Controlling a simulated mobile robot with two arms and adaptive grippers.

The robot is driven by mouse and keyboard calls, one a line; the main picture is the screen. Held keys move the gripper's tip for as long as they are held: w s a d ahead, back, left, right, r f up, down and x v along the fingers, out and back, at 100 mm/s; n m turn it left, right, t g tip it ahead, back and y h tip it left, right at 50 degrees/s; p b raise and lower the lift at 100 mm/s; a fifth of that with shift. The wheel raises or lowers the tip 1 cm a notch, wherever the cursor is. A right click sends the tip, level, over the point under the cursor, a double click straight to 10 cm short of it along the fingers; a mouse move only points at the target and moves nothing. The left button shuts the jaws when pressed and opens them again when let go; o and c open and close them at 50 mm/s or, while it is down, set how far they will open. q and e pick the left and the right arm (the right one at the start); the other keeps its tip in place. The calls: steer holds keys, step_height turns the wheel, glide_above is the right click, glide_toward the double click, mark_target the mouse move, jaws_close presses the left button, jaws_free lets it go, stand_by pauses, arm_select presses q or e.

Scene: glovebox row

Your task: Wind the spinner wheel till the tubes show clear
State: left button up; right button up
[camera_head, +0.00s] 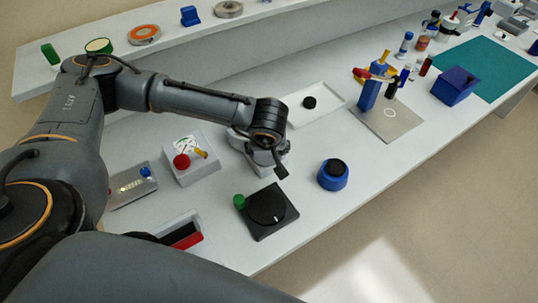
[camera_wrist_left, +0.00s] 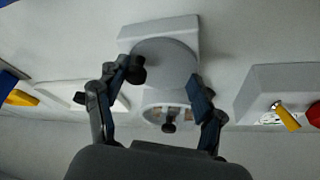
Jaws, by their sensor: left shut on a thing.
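The spinner (camera_wrist_left: 160,30) is a pale grey body with a round grey wheel (camera_wrist_left: 165,60), seen in the left wrist view. Below the wheel is a ring-like window (camera_wrist_left: 152,113) with small brownish shapes, probably the tubes, and a dark knob in front. I cannot tell if they are clear. My left gripper (camera_wrist_left: 163,80) has its two fingers spread around the wheel, one on each side, holding it. In the head view my left gripper (camera_head: 265,155) covers most of the spinner (camera_head: 240,141). My right gripper is not in view.
A black plate with a round dial (camera_head: 267,207) and a blue pot with black top (camera_head: 333,174) stand in front. A meter box with red knob (camera_head: 198,167) is at left. A white tray (camera_head: 322,96) lies behind right. A raised shelf (camera_head: 180,38) runs along the back.

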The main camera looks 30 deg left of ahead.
arm_select(q)
steer(key=shift+s+a+f+m+h+b, duration=0.15)
steer(key=shift+s+f+m+b, duration=0.1)
steer(key=shift+m+b, duration=0.35)
steer(key=shift+s+a+f+m+h+b, duration=0.15)
steer(key=shift+f+m+b, duration=0.1)
steer(key=shift+m+b, duration=0.3)
steer(key=shift+r+m, duration=0.1)
steer(key=shift+m, duration=0.35)
steer(key=o, duration=1.3)
steer(key=shift+w+a+r+h, duration=0.1)
steer(key=shift+w+a+h, duration=0.1)
steer(key=shift+h, duration=0.1)
steer(key=shift+o, duration=0.2)
steer(key=shift+d+r, duration=0.15)
